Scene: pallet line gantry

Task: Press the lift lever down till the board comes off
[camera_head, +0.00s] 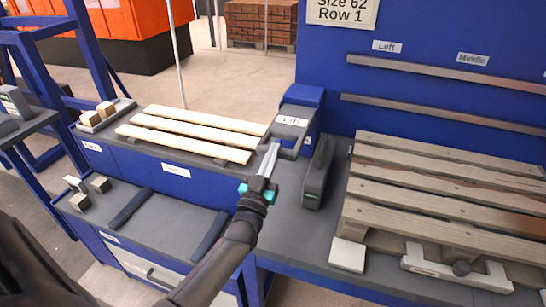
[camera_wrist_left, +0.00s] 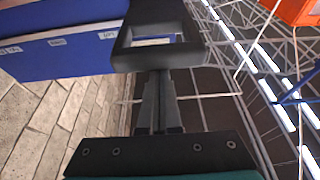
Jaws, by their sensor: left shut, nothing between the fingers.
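The grey lift lever (camera_head: 293,120), with a "Lift" label, stands on a blue post at the back of the bench. My left gripper (camera_head: 270,158) is shut and empty, its fingertips close to the lever's near end. In the left wrist view the dark lever end (camera_wrist_left: 125,45) has a rectangular opening, and my shut fingers (camera_wrist_left: 159,75) point at its near edge. I cannot tell whether they touch it. A worn wooden pallet (camera_head: 440,180) with several boards lies on the bench at the right. Its boards appear in place. My right gripper is not in view.
A dark grey block-like tool (camera_head: 318,175) stands between lever and pallet. Pale slats (camera_head: 200,132) lie on the left bench. A blue panel (camera_head: 420,45) rises behind.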

